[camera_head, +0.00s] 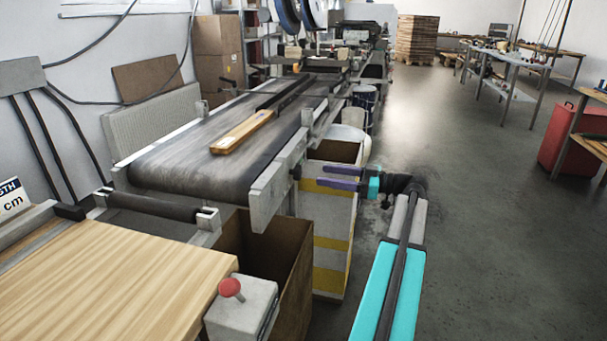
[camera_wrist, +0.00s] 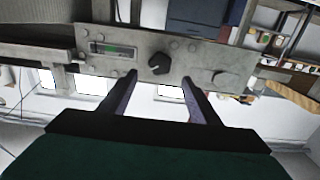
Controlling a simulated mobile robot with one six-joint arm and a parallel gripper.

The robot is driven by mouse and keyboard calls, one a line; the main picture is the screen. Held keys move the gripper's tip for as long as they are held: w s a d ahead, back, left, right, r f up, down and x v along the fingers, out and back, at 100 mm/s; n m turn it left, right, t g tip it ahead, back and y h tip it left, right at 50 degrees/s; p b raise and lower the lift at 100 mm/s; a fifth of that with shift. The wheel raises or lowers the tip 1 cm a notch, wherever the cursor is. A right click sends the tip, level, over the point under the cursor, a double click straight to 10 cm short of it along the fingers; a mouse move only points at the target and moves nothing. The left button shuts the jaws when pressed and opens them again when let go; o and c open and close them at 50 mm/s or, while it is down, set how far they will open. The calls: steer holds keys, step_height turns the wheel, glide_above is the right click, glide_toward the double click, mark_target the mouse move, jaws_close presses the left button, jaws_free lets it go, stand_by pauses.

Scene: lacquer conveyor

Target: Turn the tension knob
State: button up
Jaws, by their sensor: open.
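The tension knob (camera_wrist: 159,63), small and black with a pointer shape, sits on a grey metal panel (camera_wrist: 205,58) in the wrist view. No contact shows. In the head view my gripper (camera_head: 340,179) is beside the conveyor's right side, its fingers pointing left toward the frame.
The conveyor belt (camera_head: 180,160) carries a wooden strip (camera_head: 243,132). A red button box (camera_head: 240,305) stands at the near wooden table (camera_head: 110,285). An open carton (camera_head: 285,265) and a yellow-striped bin (camera_head: 330,235) sit below the conveyor. The floor to the right (camera_head: 480,240) is clear.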

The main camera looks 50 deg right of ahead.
mark_target(301, 172)
steer(key=x, duration=0.8)
steer(key=shift+w+a+b, duration=0.1)
steer(key=shift+b, duration=0.2)
steer(key=c, duration=1.1)
